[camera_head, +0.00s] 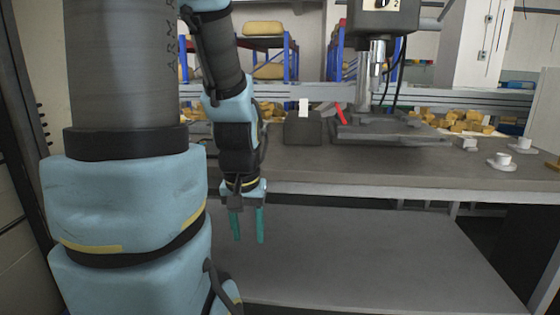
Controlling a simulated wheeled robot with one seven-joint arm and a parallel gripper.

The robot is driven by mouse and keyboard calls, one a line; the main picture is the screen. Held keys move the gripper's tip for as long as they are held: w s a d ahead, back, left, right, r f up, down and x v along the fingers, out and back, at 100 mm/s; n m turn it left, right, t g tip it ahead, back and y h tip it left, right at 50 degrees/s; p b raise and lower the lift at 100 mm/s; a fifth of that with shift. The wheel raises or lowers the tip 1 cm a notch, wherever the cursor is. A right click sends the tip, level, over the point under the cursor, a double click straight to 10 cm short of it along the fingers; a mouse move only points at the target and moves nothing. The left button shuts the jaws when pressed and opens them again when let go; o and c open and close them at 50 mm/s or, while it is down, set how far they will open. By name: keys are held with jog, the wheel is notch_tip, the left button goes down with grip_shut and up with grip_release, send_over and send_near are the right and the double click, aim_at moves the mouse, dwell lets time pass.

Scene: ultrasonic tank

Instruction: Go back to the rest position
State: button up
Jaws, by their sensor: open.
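My gripper (248,226) hangs at the front of the workbench, left of the picture's middle. Its two teal fingers point down and stand apart, with nothing between them. It appears in front of the bench's front edge, with the lower shelf (360,255) behind it in the picture. My arm's blue and dark links fill the left side and hide what lies behind them.
The workbench (400,170) has a bare front strip. Blue racks (290,60) stand behind.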

notch_tip(320, 180, up, 18)
jog(key=p, duration=1.6)
jog(key=shift+p, duration=0.35)
